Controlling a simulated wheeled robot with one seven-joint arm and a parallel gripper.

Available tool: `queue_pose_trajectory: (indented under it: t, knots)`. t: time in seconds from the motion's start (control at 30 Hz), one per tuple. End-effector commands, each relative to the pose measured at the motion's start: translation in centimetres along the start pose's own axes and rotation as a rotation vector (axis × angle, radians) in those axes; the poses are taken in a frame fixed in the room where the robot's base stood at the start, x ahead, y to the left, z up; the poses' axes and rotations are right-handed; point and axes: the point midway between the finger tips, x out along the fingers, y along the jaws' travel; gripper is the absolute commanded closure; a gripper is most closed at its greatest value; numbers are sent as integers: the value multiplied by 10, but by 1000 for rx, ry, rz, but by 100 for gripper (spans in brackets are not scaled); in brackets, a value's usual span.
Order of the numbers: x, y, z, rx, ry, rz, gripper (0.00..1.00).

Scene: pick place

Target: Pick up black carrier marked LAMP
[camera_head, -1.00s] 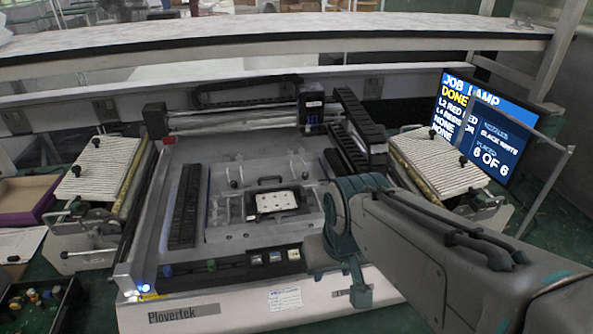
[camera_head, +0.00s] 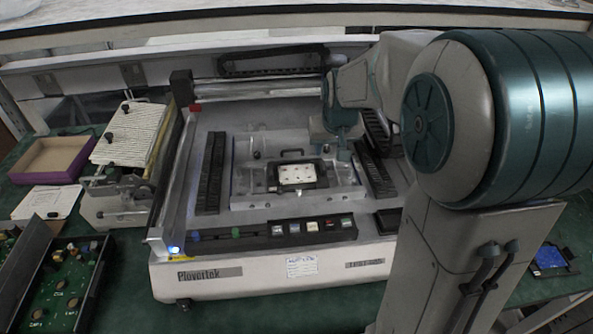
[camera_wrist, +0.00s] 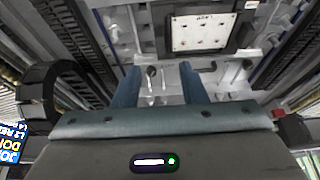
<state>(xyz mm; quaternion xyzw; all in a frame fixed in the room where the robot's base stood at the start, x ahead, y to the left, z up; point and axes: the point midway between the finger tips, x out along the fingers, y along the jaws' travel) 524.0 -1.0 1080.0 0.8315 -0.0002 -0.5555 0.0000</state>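The black carrier (camera_head: 323,179) lies flat in the middle of the machine bed, with a white board in it and a dark handle at its back edge. No LAMP marking is readable on it. In the wrist view the carrier (camera_wrist: 246,28) is at the top, past the fingertips. My gripper (camera_head: 333,150) hangs just behind and right of the carrier, apart from it. In the wrist view my gripper (camera_wrist: 157,72) has its two teal fingers apart with nothing between them; clear fixture parts lie beyond the gap.
Black rails (camera_head: 211,172) flank the bed, and a gantry (camera_head: 262,88) crosses behind it. A ribbed rack (camera_head: 128,135) and a purple-edged box (camera_head: 52,158) stand at left. A black tray of circuit boards (camera_head: 62,285) is front left. A blue board (camera_head: 549,258) lies at right.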

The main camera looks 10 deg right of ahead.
Motion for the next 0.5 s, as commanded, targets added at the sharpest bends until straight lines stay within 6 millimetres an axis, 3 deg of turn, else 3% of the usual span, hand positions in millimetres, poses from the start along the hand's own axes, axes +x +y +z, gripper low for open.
queue_pose_trajectory:
  t: [0.2, 0.5]
  knots:
    - [36, 0, 1, 0, -4, 0, 62]
    - [53, 0, 0, 1, -3, 0, 62]
